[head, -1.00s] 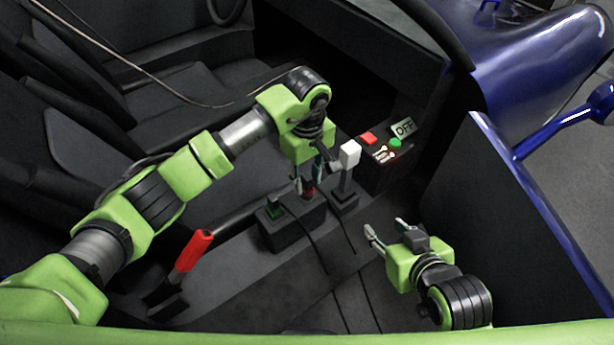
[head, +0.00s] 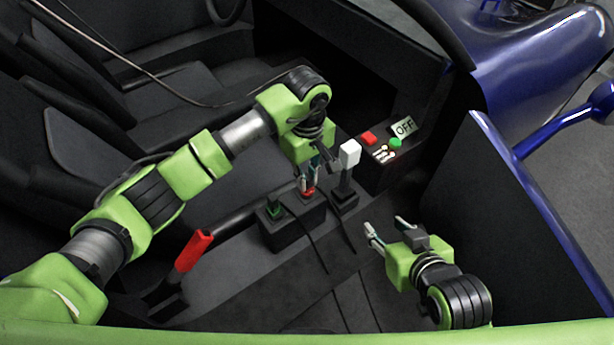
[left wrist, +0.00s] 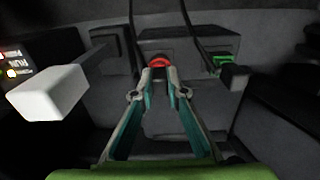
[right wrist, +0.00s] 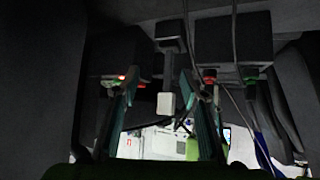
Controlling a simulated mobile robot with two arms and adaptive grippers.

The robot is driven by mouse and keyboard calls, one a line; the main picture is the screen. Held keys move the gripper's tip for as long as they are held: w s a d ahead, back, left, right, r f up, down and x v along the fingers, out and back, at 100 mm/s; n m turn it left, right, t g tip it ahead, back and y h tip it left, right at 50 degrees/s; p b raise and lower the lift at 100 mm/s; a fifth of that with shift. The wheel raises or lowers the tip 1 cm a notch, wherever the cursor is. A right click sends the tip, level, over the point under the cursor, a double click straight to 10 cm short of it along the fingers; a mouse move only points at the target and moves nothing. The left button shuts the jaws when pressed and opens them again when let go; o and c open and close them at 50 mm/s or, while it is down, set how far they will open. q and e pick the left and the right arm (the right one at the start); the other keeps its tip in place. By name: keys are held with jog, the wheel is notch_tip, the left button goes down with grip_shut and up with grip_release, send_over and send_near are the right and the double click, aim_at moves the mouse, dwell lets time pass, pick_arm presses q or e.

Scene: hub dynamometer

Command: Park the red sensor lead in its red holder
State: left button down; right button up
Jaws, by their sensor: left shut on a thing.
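My left gripper (head: 307,187) is shut on the red sensor lead, right above the red holder (head: 309,193) on a dark box. In the left wrist view the fingertips (left wrist: 158,72) close around the lead just in front of the holder's red ring (left wrist: 160,62). The lead is mostly hidden by the fingers; I cannot tell how deep it sits. The red holder also shows in the right wrist view (right wrist: 209,76). My right gripper (head: 387,229) is open and empty, to the right of the box.
A green holder (head: 275,210) is on the same box. A white-topped lever (head: 349,154) stands close to the right of my left gripper. Behind it is a control box with a red button (head: 369,138), a green button and an OFF display (head: 403,127). A red-handled lever (head: 194,250) is at left.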

pick_arm(q)
jog(key=shift+r, duration=0.2)
pick_arm(e)
jog(key=shift+s, duration=0.1)
jog(key=shift+s+d+f, duration=0.15)
jog(key=shift+f, duration=0.1)
pick_arm(q)
jog(key=shift+r, duration=0.1)
pick_arm(e)
jog(key=shift+s+g, duration=0.1)
jog(key=shift+g, duration=0.2)
pick_arm(q)
jog(key=shift+r, duration=0.1)
pick_arm(e)
jog(key=shift+s+d+f, duration=0.1)
jog(key=shift+s+f, duration=0.25)
jog(key=shift+s, duration=0.05)
pick_arm(q)
jog(key=shift+r, duration=0.1)
pick_arm(e)
jog(key=shift+s+f+g, duration=0.1)
jog(key=shift+s+g, duration=0.1)
jog(key=shift+g, duration=0.1)
pick_arm(q)
jog(key=shift+r, duration=0.1)
pick_arm(e)
jog(key=shift+s+d+f, duration=0.2)
jog(key=shift+s+f, duration=0.05)
jog(key=shift+s, duration=0.05)
